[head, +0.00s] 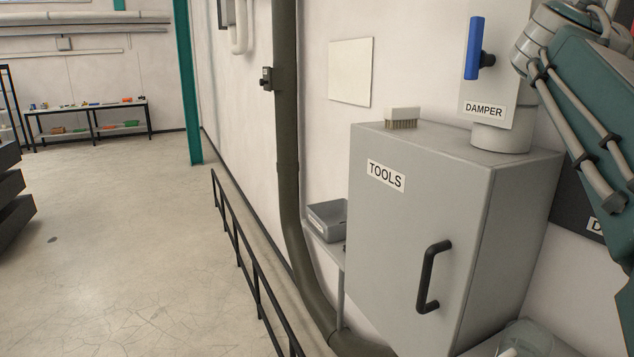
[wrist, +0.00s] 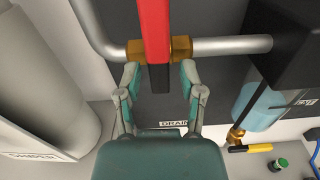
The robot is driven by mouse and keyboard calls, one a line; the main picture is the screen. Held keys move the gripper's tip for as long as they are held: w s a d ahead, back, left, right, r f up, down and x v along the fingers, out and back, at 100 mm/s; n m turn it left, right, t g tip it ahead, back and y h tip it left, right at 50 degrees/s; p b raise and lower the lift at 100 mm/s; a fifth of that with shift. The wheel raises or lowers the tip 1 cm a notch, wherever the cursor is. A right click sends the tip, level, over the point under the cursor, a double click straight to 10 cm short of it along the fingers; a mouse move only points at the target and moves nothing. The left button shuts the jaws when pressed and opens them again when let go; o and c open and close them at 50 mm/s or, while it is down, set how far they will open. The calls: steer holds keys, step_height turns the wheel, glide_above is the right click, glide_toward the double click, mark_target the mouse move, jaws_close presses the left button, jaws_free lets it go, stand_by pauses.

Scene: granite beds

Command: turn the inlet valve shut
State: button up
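A red lever (wrist: 154,25) shows in the wrist view, in front of a brass valve body (wrist: 181,48) on a grey pipe. Its lower end is dark. I read no inlet label on it. My gripper (wrist: 158,80) is open, its two green-grey fingers on either side of the lever's dark lower end with a gap on each side. A label starting "DRAI" (wrist: 173,124) sits on the dark panel below, partly hidden by my gripper. The head view does not show this lever or my fingers.
A brass valve with a yellow handle (wrist: 250,148) is at lower right in the wrist view, under a blue-tinted vessel (wrist: 258,103). In the head view are a grey TOOLS cabinet (head: 419,240), a blue DAMPER lever (head: 474,48) and a black railing (head: 240,250).

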steer(key=v, duration=0.6)
stand_by(0.4)
steer(key=shift+a, duration=0.15)
steer(key=v, duration=1.2)
step_height(320, 180, down, 22)
steer(key=a+m+y, duration=0.2)
steer(key=m+y, duration=0.5)
steer(key=y, duration=0.1)
steer(key=s+a+f+m+y, duration=0.3)
steer(key=f+m, duration=0.2)
steer(key=f, duration=0.2)
steer(key=s+a+f+m+y, duration=0.2)
steer(key=f+m, duration=0.3)
steer(key=f, duration=0.3)
steer(key=s+a+f+m+g+y, duration=0.1)
steer(key=s+a+f+m+y, duration=0.2)
steer(key=f+m, duration=0.2)
step_height(320, 180, down, 3)
steer(key=shift+s+a+r+y, duration=0.15)
steer(key=shift+s+a+y, duration=0.15)
steer(key=shift+s+a, duration=0.05)
